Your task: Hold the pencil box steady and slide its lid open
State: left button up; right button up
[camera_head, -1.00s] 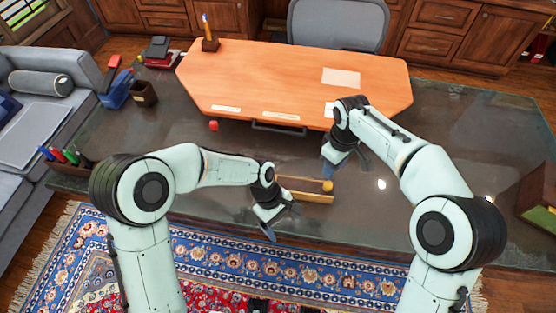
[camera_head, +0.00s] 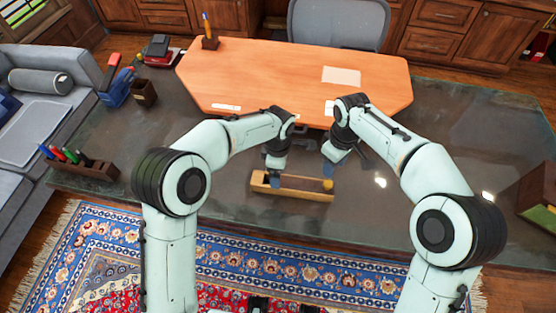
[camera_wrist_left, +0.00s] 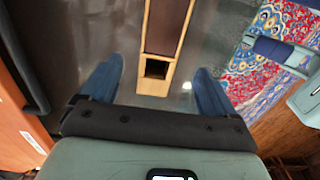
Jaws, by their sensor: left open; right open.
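The pencil box (camera_head: 305,195) is a long, narrow, pale wooden box lying near the front edge of the glass-topped desk. My right gripper (camera_head: 345,158) is open and empty behind the box's right end.
An orange desk pad (camera_head: 290,75) with papers lies behind the arms. A pen holder (camera_head: 85,165) stands at the left, a dark cup (camera_head: 143,93) behind it. A wooden box (camera_head: 540,195) is at the far right. The glass beside the pencil box is clear.

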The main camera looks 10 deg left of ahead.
pick_arm(q)
notch_tip(320, 180, down, 9)
jog(key=shift+r, duration=0.2)
jog(key=c, duration=1.2)
jog(key=shift+c, duration=0.2)
pick_arm(e)
jog(key=shift+a, duration=0.1)
grip_shut()
jog(key=m+t+h, duration=0.5)
jog(key=m+t, duration=0.1)
jog(key=m, duration=0.3)
send_over(314, 191)
jog(key=s+a, duration=0.3)
jog(key=s, duration=0.1)
notch_tip(314, 191, down, 2)
jog(key=x, duration=0.9)
jog(key=shift+s+a+f, duration=0.2)
jog(key=shift+a, duration=0.05)
